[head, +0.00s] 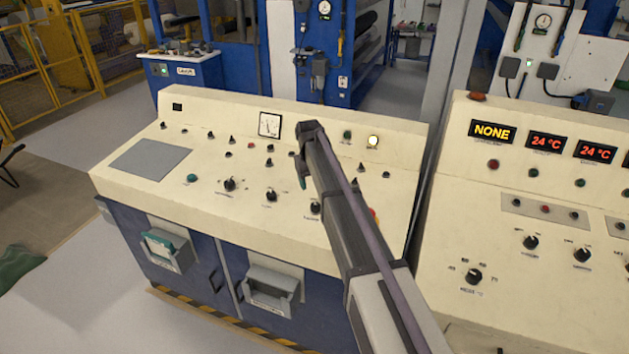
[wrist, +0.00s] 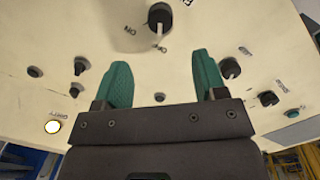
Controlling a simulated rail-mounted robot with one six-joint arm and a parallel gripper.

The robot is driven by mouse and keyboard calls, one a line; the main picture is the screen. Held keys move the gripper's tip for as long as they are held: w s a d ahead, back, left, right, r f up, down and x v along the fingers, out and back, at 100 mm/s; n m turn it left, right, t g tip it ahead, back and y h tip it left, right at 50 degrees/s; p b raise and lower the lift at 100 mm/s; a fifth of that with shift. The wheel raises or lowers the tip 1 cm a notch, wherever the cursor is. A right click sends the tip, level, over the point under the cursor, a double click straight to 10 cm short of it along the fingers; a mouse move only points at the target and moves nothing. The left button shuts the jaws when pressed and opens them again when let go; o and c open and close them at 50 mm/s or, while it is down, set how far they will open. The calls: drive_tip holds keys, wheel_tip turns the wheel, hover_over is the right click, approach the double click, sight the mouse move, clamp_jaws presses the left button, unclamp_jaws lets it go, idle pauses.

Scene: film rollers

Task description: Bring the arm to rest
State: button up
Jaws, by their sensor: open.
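My arm reaches from the lower right of the head view over the cream control console (head: 140,190). My gripper (head: 303,172) is over the panel, mostly hidden behind my arm's end; one green finger shows there. In the wrist view my gripper (wrist: 165,88) has its two green fingers wide apart with nothing between them. The console panel lies beyond the fingertips, with a black knob (wrist: 160,16) ahead of them. I cannot tell how large the gap to the panel is.
Several knobs and buttons stand up from the console, including a lit lamp (head: 373,141) and a gauge (head: 270,124). A second console (head: 540,220) with red displays stands close on the right. A yellow fence (head: 60,80) is at the far left.

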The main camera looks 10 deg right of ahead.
drive_tip(key=shift+r, duration=0.25)
drive_tip(key=s+m, duration=0.2)
drive_tip(key=s, duration=3.3)
drive_tip(key=shift+s+d+y, duration=0.35)
drive_tip(key=shift+d+y, duration=0.05)
